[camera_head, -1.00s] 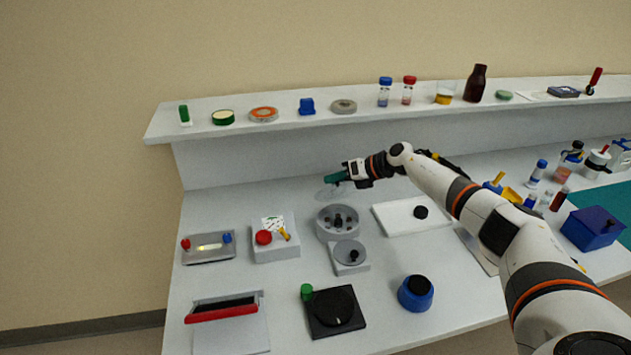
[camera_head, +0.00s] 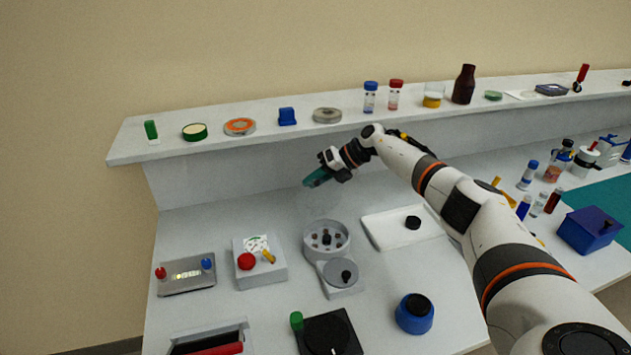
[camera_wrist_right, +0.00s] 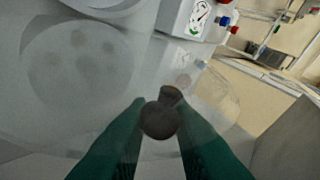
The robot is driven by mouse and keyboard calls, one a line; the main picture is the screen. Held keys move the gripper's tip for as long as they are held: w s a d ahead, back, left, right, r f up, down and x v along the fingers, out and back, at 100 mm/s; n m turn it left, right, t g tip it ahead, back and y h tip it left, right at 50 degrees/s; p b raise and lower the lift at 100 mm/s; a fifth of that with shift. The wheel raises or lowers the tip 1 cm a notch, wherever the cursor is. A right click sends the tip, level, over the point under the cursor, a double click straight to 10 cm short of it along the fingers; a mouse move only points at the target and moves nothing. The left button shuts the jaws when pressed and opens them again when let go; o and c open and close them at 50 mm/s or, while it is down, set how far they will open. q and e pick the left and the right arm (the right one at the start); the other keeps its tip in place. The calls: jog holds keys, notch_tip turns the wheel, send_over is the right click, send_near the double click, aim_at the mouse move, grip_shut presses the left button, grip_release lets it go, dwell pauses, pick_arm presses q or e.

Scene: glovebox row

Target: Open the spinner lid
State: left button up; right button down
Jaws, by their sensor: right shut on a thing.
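The spinner (camera_head: 313,252) is a round grey unit on the bench, its bowl uncovered from above with a dark hub and several dark spots inside. My right gripper (camera_head: 317,178) has teal fingers and hangs above and behind the bowl. In the right wrist view the right gripper (camera_wrist_right: 160,125) is shut on the dark round knob (camera_wrist_right: 160,119) of the spinner lid. The clear lid (camera_wrist_right: 225,100) shows faintly around the knob. In the head view it is barely visible below the fingers, apart from the bowl's front. My left gripper is not in view.
A box with a red knob (camera_head: 260,272) stands left, a white tray (camera_head: 385,238) right. The shelf (camera_head: 215,145) with bottles and dishes runs behind my right arm.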

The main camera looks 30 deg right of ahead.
jog(key=shift+f, duration=0.35)
jog(key=c, duration=1.5)
grip_release()
jog(key=shift+o, duration=0.7)
jog(key=shift+w+d+f, duration=0.1)
jog(key=shift+w+f, duration=0.05)
jog(key=shift+w, duration=0.1)
jog(key=shift+s+d+r, duration=0.15)
jog(key=shift+s+r, duration=0.1)
jog(key=shift+r, duration=0.15)
jog(key=b+v, duration=0.2)
jog(key=v, duration=0.9)
jog(key=shift+d, duration=0.1)
